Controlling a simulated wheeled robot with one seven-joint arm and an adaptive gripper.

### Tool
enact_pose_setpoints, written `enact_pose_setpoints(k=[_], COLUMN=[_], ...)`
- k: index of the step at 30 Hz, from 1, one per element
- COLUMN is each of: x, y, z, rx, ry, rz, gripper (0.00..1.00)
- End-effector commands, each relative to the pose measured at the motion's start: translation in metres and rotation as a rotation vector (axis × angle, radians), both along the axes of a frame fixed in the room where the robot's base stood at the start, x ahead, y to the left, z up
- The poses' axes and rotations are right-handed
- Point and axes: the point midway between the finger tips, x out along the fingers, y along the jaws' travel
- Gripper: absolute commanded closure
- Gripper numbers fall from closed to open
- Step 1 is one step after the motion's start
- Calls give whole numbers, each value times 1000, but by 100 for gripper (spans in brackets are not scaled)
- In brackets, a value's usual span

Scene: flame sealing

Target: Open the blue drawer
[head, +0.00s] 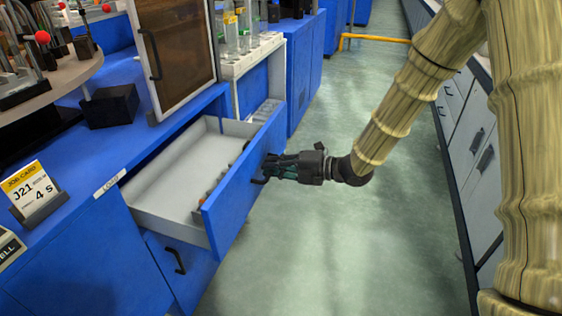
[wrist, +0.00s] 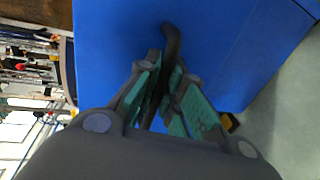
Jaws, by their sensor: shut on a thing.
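The blue drawer (head: 236,196) stands pulled well out of the blue cabinet at the left in the head view. Its white inside shows, mostly bare, with a few small brownish things along its front panel. My gripper (head: 268,168) is at the outer face of the drawer front, shut on its dark handle. In the wrist view the dark handle (wrist: 170,45) runs between the green-padded fingers of my gripper (wrist: 168,85), against the blue drawer front (wrist: 225,45). Part of the handle is hidden by the fingers.
A second blue front with a dark handle (head: 176,260) is below the drawer. A job card (head: 32,190) and a dark block (head: 110,106) stand on the blue counter. Grey-white cabinets (head: 478,150) line the right. The green floor (head: 330,235) between is clear.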

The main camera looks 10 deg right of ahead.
Motion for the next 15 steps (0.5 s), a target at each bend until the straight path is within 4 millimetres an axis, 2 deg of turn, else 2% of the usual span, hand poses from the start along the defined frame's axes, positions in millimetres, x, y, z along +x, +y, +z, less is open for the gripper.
enact_pose_setpoints(k=[15], x=[-8], y=[7], z=[-2], rx=[1], ry=[5], rz=[29], gripper=[100])
